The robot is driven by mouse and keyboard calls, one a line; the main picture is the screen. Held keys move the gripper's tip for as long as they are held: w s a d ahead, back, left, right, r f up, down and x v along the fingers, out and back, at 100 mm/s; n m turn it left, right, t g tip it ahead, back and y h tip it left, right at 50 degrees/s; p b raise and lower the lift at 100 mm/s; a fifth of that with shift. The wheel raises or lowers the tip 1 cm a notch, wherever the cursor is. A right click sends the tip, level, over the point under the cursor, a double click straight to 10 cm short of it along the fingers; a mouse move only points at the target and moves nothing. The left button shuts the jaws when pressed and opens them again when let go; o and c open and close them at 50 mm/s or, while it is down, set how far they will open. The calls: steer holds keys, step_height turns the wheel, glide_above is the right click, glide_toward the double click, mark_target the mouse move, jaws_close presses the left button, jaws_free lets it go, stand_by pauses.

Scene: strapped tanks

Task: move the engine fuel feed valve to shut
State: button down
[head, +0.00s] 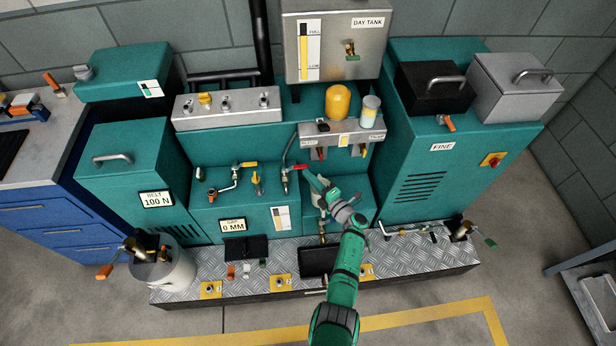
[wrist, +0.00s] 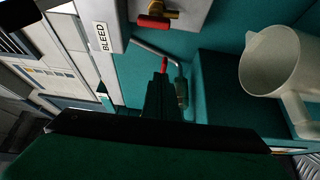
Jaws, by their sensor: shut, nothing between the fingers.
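A small valve with a red lever (head: 300,167) sits on a grey bent pipe in front of the teal engine block, below the grey panel. I read no label on it, so I cannot tell for sure that it is the engine fuel feed valve. In the wrist view its red lever (wrist: 164,65) shows just beyond my fingertips, beside the bent pipe. My gripper (head: 309,178) is shut and empty, close to the lever; I cannot tell whether they touch. In the wrist view the dark fingers (wrist: 158,82) hide part of the valve.
A red-handled valve (wrist: 155,22) at the BLEED label is close by, under the grey panel (head: 340,132). A pale jug (wrist: 272,65) stands to the right in the wrist view. A yellow lever (head: 248,164) is left of the red one. The DAY TANK (head: 370,60) is above.

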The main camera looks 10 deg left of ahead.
steer(key=s+d, duration=0.1)
steer(key=d, duration=0.9)
steer(key=shift+s+d+f, duration=0.2)
steer(key=shift+s+f, duration=0.05)
steer(key=shift+d, duration=0.2)
steer(key=shift+s+a, duration=0.1)
steer(key=shift+a, duration=0.05)
